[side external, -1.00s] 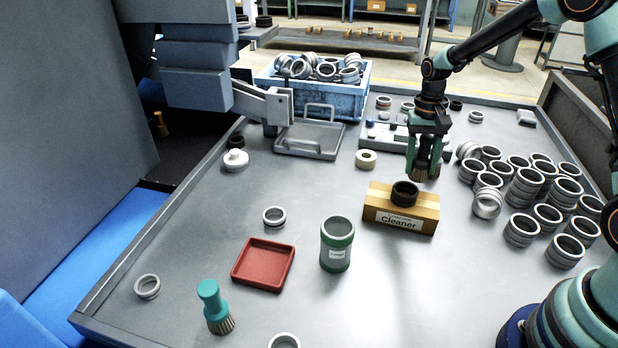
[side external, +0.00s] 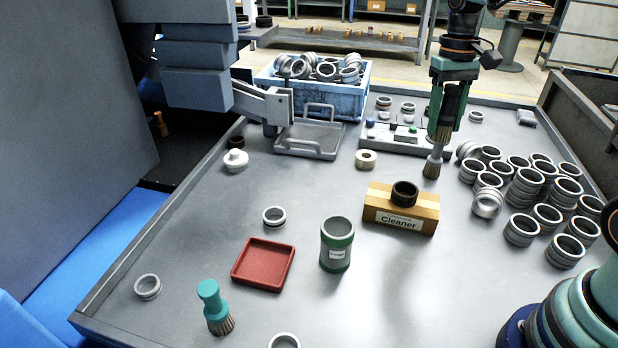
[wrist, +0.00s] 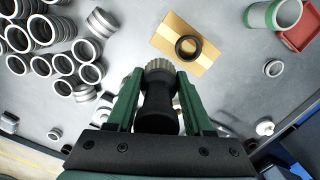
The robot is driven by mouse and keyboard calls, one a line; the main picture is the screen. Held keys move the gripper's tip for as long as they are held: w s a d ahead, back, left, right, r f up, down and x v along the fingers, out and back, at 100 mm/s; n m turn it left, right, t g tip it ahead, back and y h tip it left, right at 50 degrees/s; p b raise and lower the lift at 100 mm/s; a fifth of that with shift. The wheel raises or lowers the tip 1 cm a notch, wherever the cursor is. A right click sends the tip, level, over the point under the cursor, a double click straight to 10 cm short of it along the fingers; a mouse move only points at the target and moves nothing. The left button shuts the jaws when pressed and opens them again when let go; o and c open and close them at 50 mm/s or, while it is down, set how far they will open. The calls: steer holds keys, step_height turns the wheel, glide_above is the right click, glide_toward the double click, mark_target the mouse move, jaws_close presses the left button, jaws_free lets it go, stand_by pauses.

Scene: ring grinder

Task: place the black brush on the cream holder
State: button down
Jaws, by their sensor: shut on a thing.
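My gripper (side external: 447,122) is shut on the black brush (side external: 447,98) in the side view. In the wrist view the black handle (wrist: 158,103) sits between my two green fingers (wrist: 160,100).
A cardboard Cleaner box (side external: 420,206) with a black ring (side external: 405,193) on it stands in front of the brush. Stacked metal rings (side external: 525,188) crowd the right.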

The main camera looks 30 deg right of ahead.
steer(key=s+a+f+n, duration=0.1)
steer(key=s+f+n, duration=0.1)
steer(key=s+n, duration=0.25)
steer(key=n+t, duration=0.2)
steer(key=n, duration=2.8)
glide_above(366, 153)
step_height(366, 153, down, 6)
steer(key=shift+s+a+f, duration=0.1)
steer(key=shift+s+f, duration=0.05)
steer(key=shift+f, duration=1.75)
steer(key=shift+s+f, duration=0.1)
steer(key=shift+f, duration=1.8)
steer(key=shift+f, duration=0.1)
steer(key=shift+c, duration=1.4)
jaws_free()
